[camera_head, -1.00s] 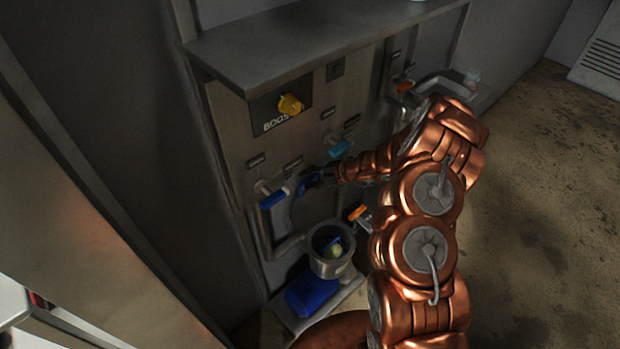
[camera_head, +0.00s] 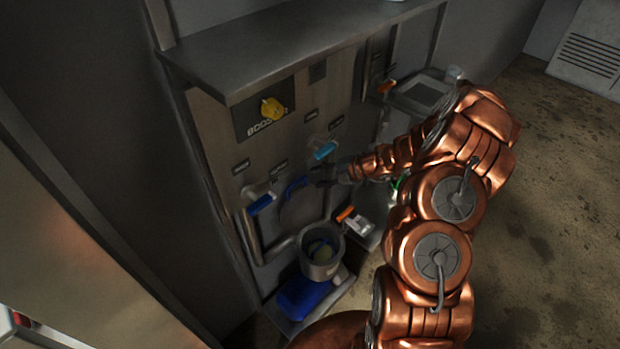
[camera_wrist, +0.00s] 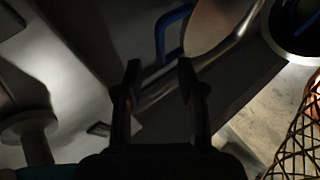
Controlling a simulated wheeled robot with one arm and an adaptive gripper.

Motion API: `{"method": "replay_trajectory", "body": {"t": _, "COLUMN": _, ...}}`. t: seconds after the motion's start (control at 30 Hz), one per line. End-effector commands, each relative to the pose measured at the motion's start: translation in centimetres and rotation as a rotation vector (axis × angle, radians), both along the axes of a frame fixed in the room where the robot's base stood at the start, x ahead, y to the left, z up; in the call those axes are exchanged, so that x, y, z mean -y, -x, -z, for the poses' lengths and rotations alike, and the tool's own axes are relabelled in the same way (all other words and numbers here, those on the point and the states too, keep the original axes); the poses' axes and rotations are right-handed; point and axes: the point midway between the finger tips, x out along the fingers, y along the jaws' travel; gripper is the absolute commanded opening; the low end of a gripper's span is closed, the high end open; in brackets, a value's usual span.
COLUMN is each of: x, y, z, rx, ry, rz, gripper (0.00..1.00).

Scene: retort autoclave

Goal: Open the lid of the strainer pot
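The strainer pot (camera_head: 322,262) is a grey metal cup low on the panel. Its top is open, and something blue and yellowish shows inside. A round grey lid (camera_head: 298,212) stands raised against the panel, up and left of the pot, with a curved blue handle (camera_head: 296,187). My gripper (camera_head: 318,176) is just right of this handle. In the wrist view its two dark fingers (camera_wrist: 158,66) are apart with nothing between them. The blue handle (camera_wrist: 162,40) lies beyond the fingertips, and the pot's dark opening (camera_wrist: 297,28) is at the top right.
A blue lever (camera_head: 261,204), a cyan lever (camera_head: 325,151) and an orange lever (camera_head: 345,213) stick out nearby. A yellow knob (camera_head: 272,109) is higher on the panel, below a metal shelf (camera_head: 290,45). A blue cylinder (camera_head: 302,298) lies under the pot. Open floor is at right.

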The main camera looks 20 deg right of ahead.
Motion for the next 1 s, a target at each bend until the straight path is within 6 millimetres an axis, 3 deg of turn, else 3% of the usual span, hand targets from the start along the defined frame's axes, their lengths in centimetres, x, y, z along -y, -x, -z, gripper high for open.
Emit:
{"method": "replay_trajectory", "body": {"t": 0.33, "x": 1.8, "y": 1.3, "z": -1.5, "rx": 0.002, "ry": -0.001, "rz": -0.001, "gripper": 0.39}}
{"method": "replay_trajectory", "body": {"t": 1.0, "x": 1.6, "y": 1.3, "z": -1.6, "rx": 0.002, "ry": 0.0, "rz": -0.005, "gripper": 0.39}}
